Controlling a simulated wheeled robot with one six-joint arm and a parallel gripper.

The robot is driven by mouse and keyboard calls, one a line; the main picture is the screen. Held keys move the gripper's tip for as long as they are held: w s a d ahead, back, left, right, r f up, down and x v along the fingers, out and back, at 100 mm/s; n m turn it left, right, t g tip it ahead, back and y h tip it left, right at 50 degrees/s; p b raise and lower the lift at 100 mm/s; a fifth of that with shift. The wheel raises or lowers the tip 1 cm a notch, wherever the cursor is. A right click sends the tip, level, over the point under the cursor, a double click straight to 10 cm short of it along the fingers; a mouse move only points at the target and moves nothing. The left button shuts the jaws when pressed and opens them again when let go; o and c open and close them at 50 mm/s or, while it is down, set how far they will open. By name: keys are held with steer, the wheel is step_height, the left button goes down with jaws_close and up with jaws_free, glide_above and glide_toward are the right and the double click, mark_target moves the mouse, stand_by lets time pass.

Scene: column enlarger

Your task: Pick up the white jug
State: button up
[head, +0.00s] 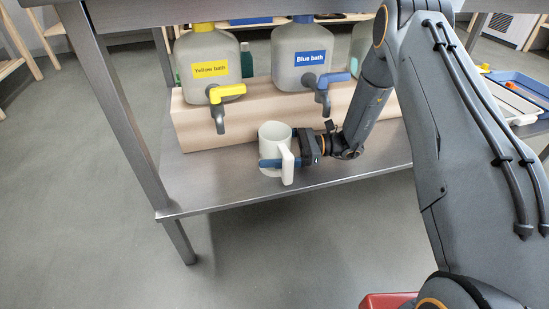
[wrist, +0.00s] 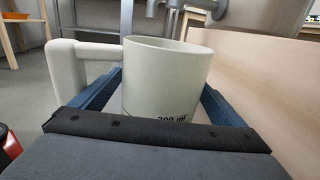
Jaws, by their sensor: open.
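The white jug (head: 272,138) stands upright on the lower metal shelf (head: 225,188), in front of the wooden block. Its handle (head: 286,163) points toward the front of the shelf. My gripper (head: 273,162) reaches in from the right with its blue fingers on either side of the jug. In the wrist view the jug (wrist: 165,80) sits between the two open fingers, with its handle (wrist: 68,72) over the left finger. Part of a volume marking shows low on its wall. The jug's base is hidden there, and I cannot tell whether the fingers touch it.
A wooden block (head: 190,128) behind the jug carries canisters labelled Yellow bath (head: 210,50) and Blue bath (head: 290,52). The yellow tap (head: 226,93) and blue tap (head: 332,82) hang forward near the jug. A table leg (head: 115,95) stands at left. The shelf left of the jug is clear.

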steer(key=shift+s+a, duration=0.1)
steer(key=shift+a, duration=0.65)
steer(key=c, duration=1.2)
steer(key=shift+c, duration=0.2)
